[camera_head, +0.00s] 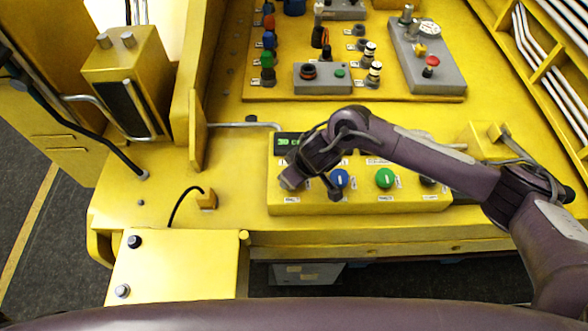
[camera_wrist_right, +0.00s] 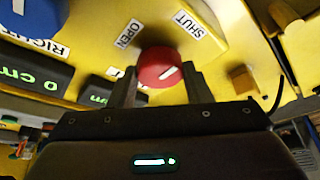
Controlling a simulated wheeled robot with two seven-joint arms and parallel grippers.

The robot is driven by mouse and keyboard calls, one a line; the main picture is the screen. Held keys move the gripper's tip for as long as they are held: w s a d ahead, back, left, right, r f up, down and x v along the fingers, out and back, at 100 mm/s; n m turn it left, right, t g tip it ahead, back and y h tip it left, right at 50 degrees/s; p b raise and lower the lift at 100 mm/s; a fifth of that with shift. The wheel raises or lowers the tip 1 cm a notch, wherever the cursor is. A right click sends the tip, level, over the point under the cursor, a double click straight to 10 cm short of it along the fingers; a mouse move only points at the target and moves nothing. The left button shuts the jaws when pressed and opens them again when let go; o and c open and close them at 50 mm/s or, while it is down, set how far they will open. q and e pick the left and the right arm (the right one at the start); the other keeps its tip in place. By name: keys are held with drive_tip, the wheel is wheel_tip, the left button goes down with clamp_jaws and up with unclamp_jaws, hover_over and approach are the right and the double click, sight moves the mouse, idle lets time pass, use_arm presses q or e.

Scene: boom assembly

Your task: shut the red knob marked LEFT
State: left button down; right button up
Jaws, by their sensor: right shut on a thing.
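The red knob (camera_wrist_right: 158,62) shows in the right wrist view with a short white mark on its face, slanting up to the right. An OPEN label (camera_wrist_right: 129,33) and a SHUT label (camera_wrist_right: 187,25) are beside it on the yellow panel. My right gripper (camera_wrist_right: 163,82) has one finger on each side of the knob and is shut on it. In the head view my right gripper (camera_head: 312,188) is over the left end of the yellow control box (camera_head: 400,203) and hides the red knob. My left gripper is not in view.
A blue knob (camera_head: 340,179) and a green knob (camera_head: 385,178) stand to the right of my right gripper on the same box. A green-digit display (camera_head: 286,140) is just behind it. Grey boxes with buttons (camera_head: 322,80) are farther back.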

drive_tip(key=shift+w, duration=0.1)
idle(0.4)
drive_tip(key=o, duration=1)
drive_tip(key=v, duration=0.7)
drive_tip(key=shift+r+b, duration=0.35)
